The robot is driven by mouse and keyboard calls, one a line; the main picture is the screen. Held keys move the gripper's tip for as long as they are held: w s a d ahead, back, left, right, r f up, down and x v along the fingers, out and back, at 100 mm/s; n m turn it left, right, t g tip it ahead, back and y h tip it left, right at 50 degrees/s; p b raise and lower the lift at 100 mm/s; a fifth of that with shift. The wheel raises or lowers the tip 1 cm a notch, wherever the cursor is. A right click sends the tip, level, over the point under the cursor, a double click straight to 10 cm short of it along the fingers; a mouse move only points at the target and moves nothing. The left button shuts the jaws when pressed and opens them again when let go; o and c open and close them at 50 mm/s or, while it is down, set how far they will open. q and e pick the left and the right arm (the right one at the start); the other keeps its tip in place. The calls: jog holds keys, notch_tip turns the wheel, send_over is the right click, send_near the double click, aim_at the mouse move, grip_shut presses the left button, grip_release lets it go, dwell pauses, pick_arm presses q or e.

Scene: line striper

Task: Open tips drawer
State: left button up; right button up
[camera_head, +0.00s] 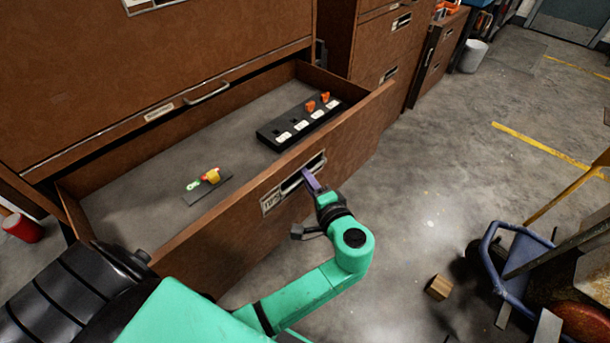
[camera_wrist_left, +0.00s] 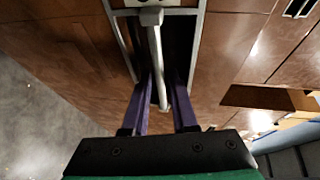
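The tips drawer (camera_head: 240,222) is a brown wooden drawer, pulled well out of its cabinet. Its front carries a small label (camera_head: 271,199) beside a recessed metal handle (camera_head: 301,175). My left gripper (camera_head: 311,181) is at this handle, with its purple fingers pointing into the recess. In the left wrist view the handle bar (camera_wrist_left: 157,55) runs between the two purple fingers (camera_wrist_left: 163,95). The fingers stand apart, with gaps showing beside the bar; contact cannot be made out. My right gripper is in neither view.
Inside the drawer are a black block (camera_head: 300,122) with orange and white pieces and a small grey plate (camera_head: 208,187) with colored parts. A wooden cube (camera_head: 438,287) and a blue-framed cart (camera_head: 510,265) stand on the floor at right. Floor beyond the drawer front is mostly clear.

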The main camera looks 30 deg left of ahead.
pick_arm(q)
jog(key=b+v, duration=0.2)
jog(key=v, duration=0.9)
